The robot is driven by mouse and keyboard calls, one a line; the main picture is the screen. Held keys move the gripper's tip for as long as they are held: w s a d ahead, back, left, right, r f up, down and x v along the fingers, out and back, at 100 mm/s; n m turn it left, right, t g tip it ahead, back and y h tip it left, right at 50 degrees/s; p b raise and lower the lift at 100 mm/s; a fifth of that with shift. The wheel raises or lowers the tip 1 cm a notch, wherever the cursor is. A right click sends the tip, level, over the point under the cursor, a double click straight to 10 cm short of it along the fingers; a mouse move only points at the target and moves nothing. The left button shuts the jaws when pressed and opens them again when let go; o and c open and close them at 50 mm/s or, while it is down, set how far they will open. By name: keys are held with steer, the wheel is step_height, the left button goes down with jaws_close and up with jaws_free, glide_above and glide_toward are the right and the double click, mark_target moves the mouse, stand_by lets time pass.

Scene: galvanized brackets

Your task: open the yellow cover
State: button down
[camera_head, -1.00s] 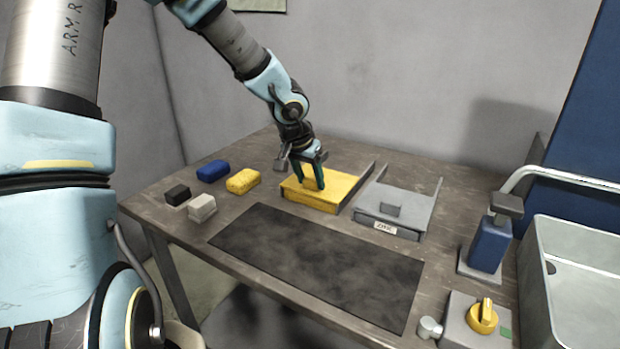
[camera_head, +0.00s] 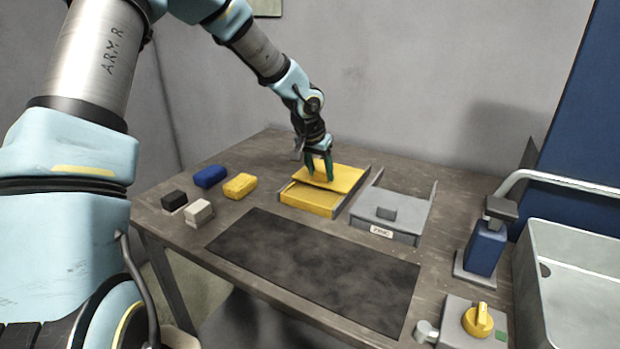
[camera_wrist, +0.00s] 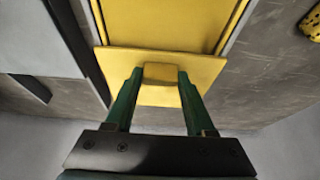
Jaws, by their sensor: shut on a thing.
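The yellow cover (camera_head: 345,179) sits on a yellow box (camera_head: 312,198) on the table, slid toward the back so that the front part of the box shows. In the wrist view, the cover (camera_wrist: 200,68) also shows with a raised yellow handle block (camera_wrist: 160,73). My gripper (camera_head: 320,176) is over the cover, and its green fingers are shut on the handle block. In the wrist view, my gripper (camera_wrist: 157,82) has one finger on each side of the block.
A grey box (camera_head: 405,207) with a label stands right of the yellow one. Blue (camera_head: 210,176), yellow (camera_head: 240,186), black (camera_head: 174,197) and whitish (camera_head: 198,212) blocks lie at left. A dark mat (camera_head: 320,265) covers the front. A blue dispenser (camera_head: 487,247) and a sink (camera_head: 575,270) are at right.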

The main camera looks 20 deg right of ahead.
steer(key=shift+w+d, duration=0.95)
steer(key=shift+d, duration=0.25)
steer(key=shift+c, duration=1.2)
jaws_free()
steer(key=shift+r, duration=0.1)
steer(key=b+v, duration=0.1)
steer(key=v, duration=0.9)
steer(key=shift+s+r, duration=0.15)
steer(key=shift+r, duration=0.15)
steer(key=shift+a, duration=0.1)
